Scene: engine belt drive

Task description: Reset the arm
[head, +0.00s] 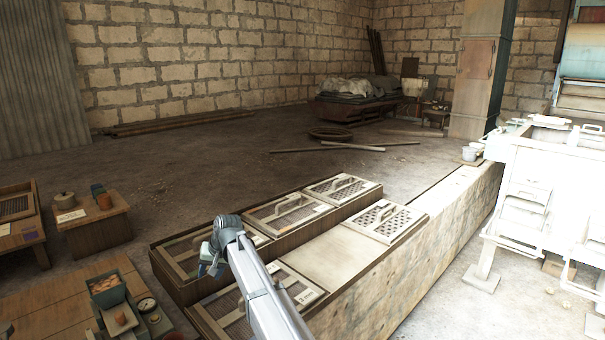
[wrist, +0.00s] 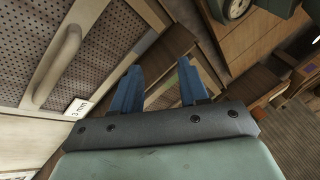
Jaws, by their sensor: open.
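My gripper (wrist: 158,84) shows in the wrist view with its two blue fingers spread apart and nothing between them. In the head view my gripper (head: 211,264) hangs small at the end of my grey arm, over the left end of the long wooden bench with framed mesh panels. In the wrist view a mesh panel (wrist: 105,45) with a pale handle (wrist: 52,65) and a "3 mm" label (wrist: 77,108) lies to the left of the fingers. The fingers appear apart from it.
Framed panels with handles (head: 340,187) line the bench, with a bare plate (head: 335,256) among them. A low table (head: 55,300) with a green device (head: 115,305) stands at lower left. A small wooden stand (head: 93,225) holds pots. A white drawer unit (head: 545,190) stands right.

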